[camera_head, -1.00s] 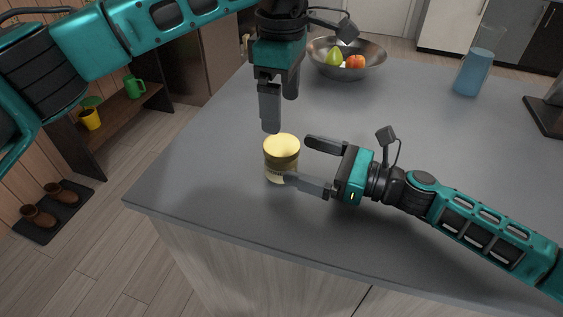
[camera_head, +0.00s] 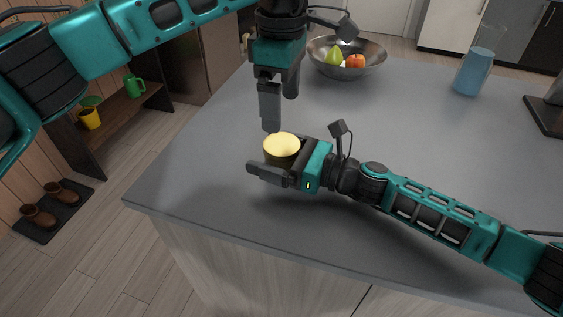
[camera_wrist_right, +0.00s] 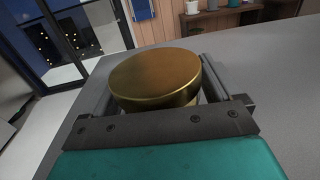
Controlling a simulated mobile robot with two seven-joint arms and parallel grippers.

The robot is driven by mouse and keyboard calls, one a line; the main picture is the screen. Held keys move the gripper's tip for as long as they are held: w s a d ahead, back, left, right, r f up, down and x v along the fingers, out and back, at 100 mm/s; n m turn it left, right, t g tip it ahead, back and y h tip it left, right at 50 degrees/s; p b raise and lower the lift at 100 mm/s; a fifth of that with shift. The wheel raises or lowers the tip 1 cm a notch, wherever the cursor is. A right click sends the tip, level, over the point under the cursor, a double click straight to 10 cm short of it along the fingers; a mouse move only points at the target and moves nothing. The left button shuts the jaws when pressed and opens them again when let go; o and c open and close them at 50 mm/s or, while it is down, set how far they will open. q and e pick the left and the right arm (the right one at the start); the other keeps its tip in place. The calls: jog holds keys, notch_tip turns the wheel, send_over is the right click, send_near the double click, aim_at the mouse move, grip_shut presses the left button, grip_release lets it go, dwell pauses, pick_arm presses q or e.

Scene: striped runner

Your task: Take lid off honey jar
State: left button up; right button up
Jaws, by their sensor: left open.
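The honey jar stands upright on the grey counter (camera_head: 215,160). Its round gold-yellow lid (camera_head: 281,145) is on top and fills much of the right wrist view (camera_wrist_right: 155,75). My right gripper (camera_head: 272,168) is around the jar, with its near finger in front and its palm close to the jar's right side. The far finger is mostly hidden in the head view. The wrist view shows a finger on each side of the jar, but contact is unclear. My left gripper (camera_head: 281,108) points down, open and empty, just above and behind the lid.
A metal bowl (camera_head: 374,68) with fruit stands at the back. The counter's left edge is near the jar; the middle is clear.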

aim_at(282, 144)
jog(key=c, duration=1.5)
pick_arm(q)
jog(key=shift+m, duration=0.4)
pick_arm(e)
jog(key=shift+c, duration=0.7)
pick_arm(q)
jog(key=m, duration=0.3)
jog(key=shift+m, duration=0.3)
pick_arm(e)
grip_shut()
pick_arm(q)
jog(key=shift+f, duration=4)
jog(key=shift+c, duration=0.2)
jog(key=c, duration=1.1)
jog(key=n, duration=0.5)
jog(key=shift+n, duration=0.3)
jog(key=n, duration=0.4)
jog(key=shift+n, duration=0.3)
